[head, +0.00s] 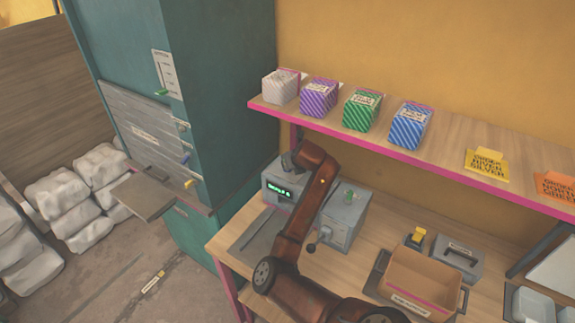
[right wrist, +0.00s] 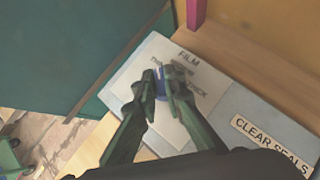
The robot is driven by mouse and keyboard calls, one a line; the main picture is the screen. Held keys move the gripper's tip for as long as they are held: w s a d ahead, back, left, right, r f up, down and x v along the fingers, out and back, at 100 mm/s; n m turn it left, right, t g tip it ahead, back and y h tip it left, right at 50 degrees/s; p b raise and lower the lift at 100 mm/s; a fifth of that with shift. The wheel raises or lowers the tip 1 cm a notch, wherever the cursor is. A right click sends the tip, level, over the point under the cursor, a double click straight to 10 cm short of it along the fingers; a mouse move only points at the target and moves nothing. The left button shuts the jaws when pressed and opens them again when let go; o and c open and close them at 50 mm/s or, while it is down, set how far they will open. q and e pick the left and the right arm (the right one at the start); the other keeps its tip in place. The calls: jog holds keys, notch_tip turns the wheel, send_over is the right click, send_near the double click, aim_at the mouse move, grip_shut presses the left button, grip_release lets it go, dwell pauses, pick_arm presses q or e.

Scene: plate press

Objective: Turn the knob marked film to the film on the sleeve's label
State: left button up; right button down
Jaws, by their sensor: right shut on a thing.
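In the right wrist view, a small blue knob (right wrist: 160,86) stands on a pale plate marked FILM (right wrist: 150,62). Part of a word ending in "ICK" shows right of the knob; other lettering is hidden by the fingers. My right gripper (right wrist: 163,88) is shut on the knob from above. In the head view my right arm reaches over a grey box with a green display (head: 279,187), and the knob and fingertips are hidden there. I cannot pick out the sleeve or read its label. My left gripper is not in view.
A grey box with a green knob (head: 343,215) stands right of my arm. A teal cabinet (head: 235,90) rises at the left. Above is a shelf (head: 440,120) with striped boxes and order cards. A brown tray (head: 425,275) sits at the bench's right. A "CLEAR SEALS" label (right wrist: 268,145) shows nearby.

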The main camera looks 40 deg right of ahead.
dwell(0.3)
jog(key=c, duration=2)
grip_release()
jog(key=shift+s+a+r, duration=0.1)
jog(key=shift+s+r, duration=0.2)
jog(key=v, duration=0.4)
jog(key=shift+s+a+r, duration=0.1)
jog(key=shift+s+a, duration=0.05)
jog(key=shift+s, duration=0.25)
jog(key=s+a, duration=0.1)
jog(key=s, duration=0.2)
jog(key=s+a, duration=0.2)
jog(key=s, duration=0.2)
jog(key=s+a, duration=0.1)
jog(key=s, duration=0.2)
jog(key=shift+s+a, duration=0.15)
jog(key=shift+a, duration=0.1)
